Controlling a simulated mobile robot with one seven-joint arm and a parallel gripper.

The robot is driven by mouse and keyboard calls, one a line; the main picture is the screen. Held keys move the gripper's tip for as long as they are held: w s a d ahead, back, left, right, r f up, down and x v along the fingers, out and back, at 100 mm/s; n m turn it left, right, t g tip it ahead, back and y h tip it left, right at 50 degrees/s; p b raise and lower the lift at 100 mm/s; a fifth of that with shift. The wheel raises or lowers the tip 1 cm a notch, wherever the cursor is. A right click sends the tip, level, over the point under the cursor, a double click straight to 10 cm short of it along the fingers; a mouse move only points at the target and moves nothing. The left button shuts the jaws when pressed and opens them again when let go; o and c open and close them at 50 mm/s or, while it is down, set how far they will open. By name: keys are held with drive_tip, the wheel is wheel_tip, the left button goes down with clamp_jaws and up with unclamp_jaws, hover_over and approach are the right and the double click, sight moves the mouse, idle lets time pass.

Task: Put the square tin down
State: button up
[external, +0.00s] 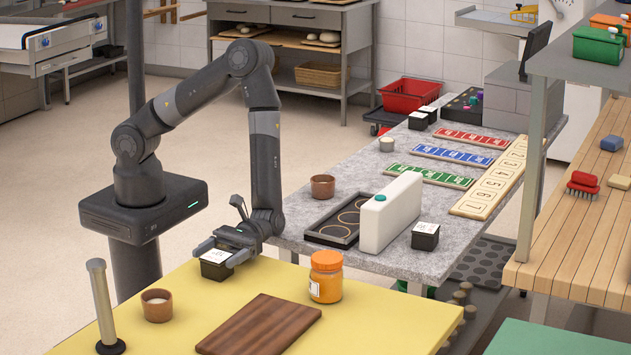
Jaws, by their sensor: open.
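A square tin (214,267), black with a white label on top, stands upright on the yellow table (390,325) near its back edge. My gripper (221,254) is low at the tin, with its fingers open around it; whether either finger touches the tin I cannot tell. The tin's far side is partly hidden by the gripper. A similar black tin (425,237) stands on the grey stone counter (440,262), and two more are at its far end.
A brown cutting board (258,325), an orange-lidded jar (326,278), a small brown cup (157,305) and a metal post (103,310) stand near my gripper on the yellow table.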

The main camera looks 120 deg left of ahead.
drive_tip(key=a, duration=1.1)
drive_tip(key=shift+a, duration=0.15)
drive_tip(key=s+a+r+m+t+y, duration=0.2)
drive_tip(key=s+a+r+m+y, duration=0.4)
drive_tip(key=s+r+m+y, duration=0.3)
drive_tip(key=s+a+r+m+t+y, duration=0.3)
drive_tip(key=s+a+r+m+y, duration=0.3)
drive_tip(key=r, duration=1)
drive_tip(key=s+m+y, duration=0.3)
drive_tip(key=s, duration=0.3)
drive_tip(key=shift+s+t, duration=0.25)
drive_tip(key=shift+t, duration=0.05)
